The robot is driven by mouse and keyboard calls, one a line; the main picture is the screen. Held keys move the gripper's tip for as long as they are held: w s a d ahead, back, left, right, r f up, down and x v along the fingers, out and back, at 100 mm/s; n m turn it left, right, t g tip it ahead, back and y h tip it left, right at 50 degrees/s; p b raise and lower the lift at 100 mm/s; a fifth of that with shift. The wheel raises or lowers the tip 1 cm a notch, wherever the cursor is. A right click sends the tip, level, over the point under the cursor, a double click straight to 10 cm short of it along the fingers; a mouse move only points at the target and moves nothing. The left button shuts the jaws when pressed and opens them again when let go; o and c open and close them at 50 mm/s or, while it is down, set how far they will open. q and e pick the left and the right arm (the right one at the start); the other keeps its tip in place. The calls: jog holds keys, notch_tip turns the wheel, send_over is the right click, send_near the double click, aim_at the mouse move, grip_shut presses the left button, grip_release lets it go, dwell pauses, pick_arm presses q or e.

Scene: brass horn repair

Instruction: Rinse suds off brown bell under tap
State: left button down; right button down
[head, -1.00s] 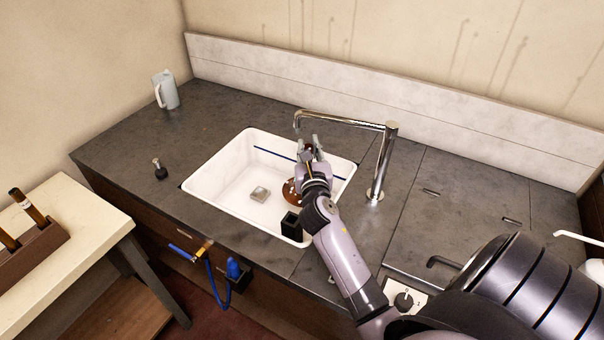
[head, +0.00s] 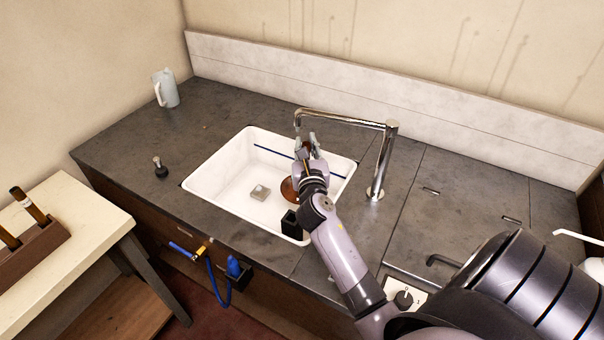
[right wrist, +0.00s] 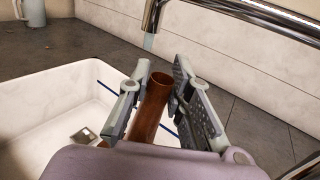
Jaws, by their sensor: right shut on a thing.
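The brown bell (head: 289,189) is held inside the white sink (head: 222,180), its flare low and its narrow tube up. My right gripper (head: 307,144) is shut on the tube, which shows between the fingers in the right wrist view (right wrist: 151,108). No white suds show on the visible part of the flare; the rest is hidden behind my gripper. The chrome tap (head: 340,119) reaches over the sink, its spout just above my fingertips. In the right wrist view a short pale-blue stream (right wrist: 148,42) hangs below the spout. My left gripper is out of view.
A grey drain piece (head: 260,192) lies on the sink floor. A pale jug (head: 165,88) and a small dark-based object (head: 160,167) stand on the counter to the left.

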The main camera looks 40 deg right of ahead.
jog(key=shift+s+d+r, duration=0.1)
jog(key=shift+s+d, duration=0.05)
jog(key=shift+s, duration=0.25)
jog(key=s+a, duration=0.2)
jog(key=a, duration=0.5)
jog(key=shift+s+a, duration=0.25)
jog(key=shift+a, duration=0.1)
dwell(1.3)
